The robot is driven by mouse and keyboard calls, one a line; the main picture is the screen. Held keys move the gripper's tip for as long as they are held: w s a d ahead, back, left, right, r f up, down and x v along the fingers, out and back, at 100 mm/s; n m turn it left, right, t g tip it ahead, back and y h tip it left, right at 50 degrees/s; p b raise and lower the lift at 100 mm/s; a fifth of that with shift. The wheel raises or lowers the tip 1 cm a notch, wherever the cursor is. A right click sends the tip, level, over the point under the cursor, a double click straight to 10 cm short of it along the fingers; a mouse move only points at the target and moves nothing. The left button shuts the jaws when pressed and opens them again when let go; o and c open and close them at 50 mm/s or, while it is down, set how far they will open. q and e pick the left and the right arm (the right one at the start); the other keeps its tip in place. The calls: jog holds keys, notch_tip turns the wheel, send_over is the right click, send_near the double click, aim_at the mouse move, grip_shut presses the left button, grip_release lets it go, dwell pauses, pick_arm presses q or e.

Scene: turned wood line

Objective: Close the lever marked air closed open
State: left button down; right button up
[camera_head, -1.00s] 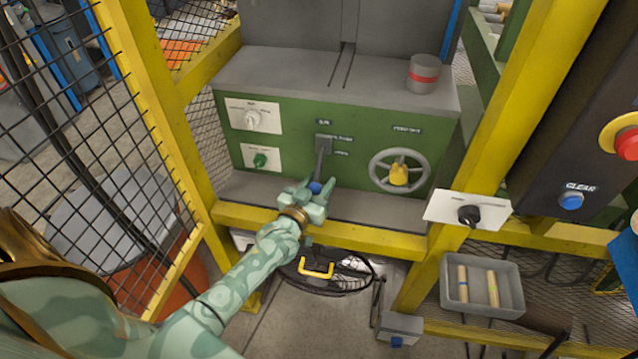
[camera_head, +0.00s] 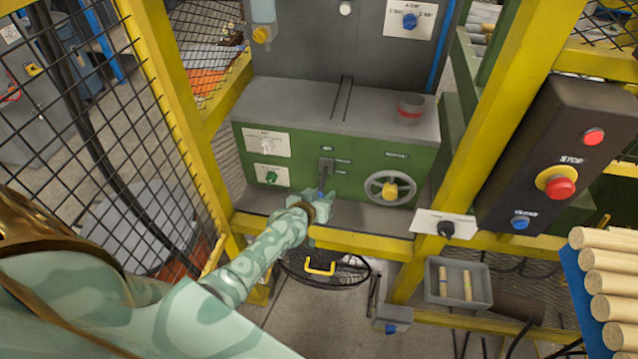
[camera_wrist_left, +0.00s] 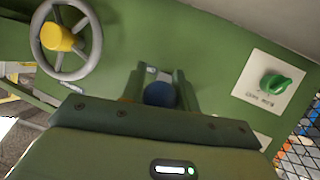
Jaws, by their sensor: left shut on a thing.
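The air lever (camera_head: 324,175) is a grey handle hanging down from a small grey mount on the green cabinet front, with small labels beside the mount. Its blue ball knob (camera_wrist_left: 160,94) sits between the two fingers in the left wrist view. My left gripper (camera_head: 320,198) is shut on this knob, in front of the cabinet. The fingers partly hide the knob in the head view. Most of the lever's shaft is hidden in the left wrist view. My right gripper is not in view.
A handwheel (camera_head: 390,188) with a yellow hub is right of the lever. A green knob (camera_head: 270,177) and a white knob (camera_head: 265,146) are on the left. A yellow rail (camera_head: 360,241) crosses below. A yellow post and mesh guard stand left.

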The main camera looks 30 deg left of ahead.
aim_at(322, 192)
pick_arm(q)
notch_tip(322, 192, up, 5)
jog(key=g+h+p, duration=0.1)
jog(key=g+p, duration=0.3)
jog(key=p, duration=0.3)
jog(key=shift+f+n+p, duration=0.15)
jog(key=shift+n+p, duration=0.15)
jog(key=shift+n, duration=0.1)
jog(key=shift+w+a+r+g+p, duration=0.1)
jog(key=shift+w+r+g+p, duration=0.1)
jog(key=shift+r+g+p, duration=0.4)
jog(key=shift+w+r+p, duration=0.25)
jog(key=shift+p, duration=0.25)
jog(key=shift+w+a+r, duration=0.1)
jog(key=c, duration=1.1)
grip_release()
jog(key=shift+o, duration=0.2)
jog(key=shift+s, duration=0.2)
